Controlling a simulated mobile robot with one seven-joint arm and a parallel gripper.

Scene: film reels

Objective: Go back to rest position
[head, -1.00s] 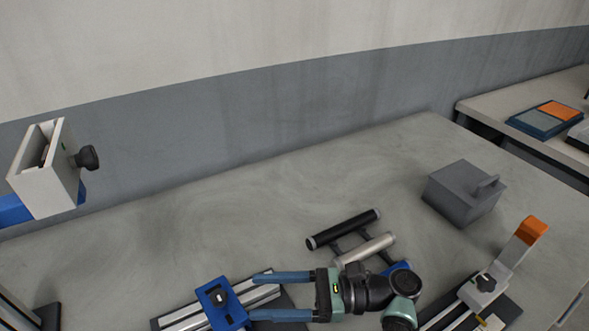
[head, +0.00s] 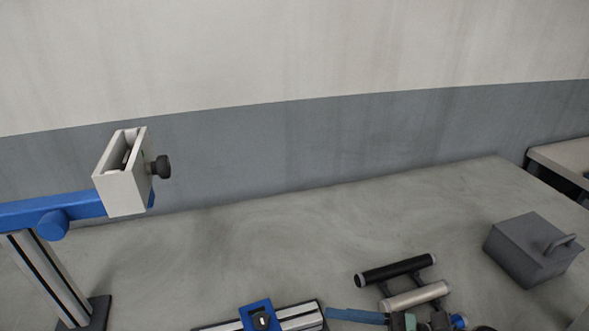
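Part of my gripper (head: 360,318) shows at the bottom edge of the head view, with one blue finger pointing left. The other finger is cut off below the frame, so its opening is hidden. The visible finger lies just right of a blue clamp block (head: 258,315) on a silver rail (head: 295,318). I cannot tell whether the finger touches anything. A black roller (head: 396,270) and a silver roller (head: 415,296) lie on a dark stand just behind my gripper.
A blue arm on a silver post at left carries a white open box (head: 122,190) with a black knob, raised above the table (head: 300,235). A grey lidded box (head: 530,252) stands at right. The table's middle is clear. A second table (head: 565,160) is at far right.

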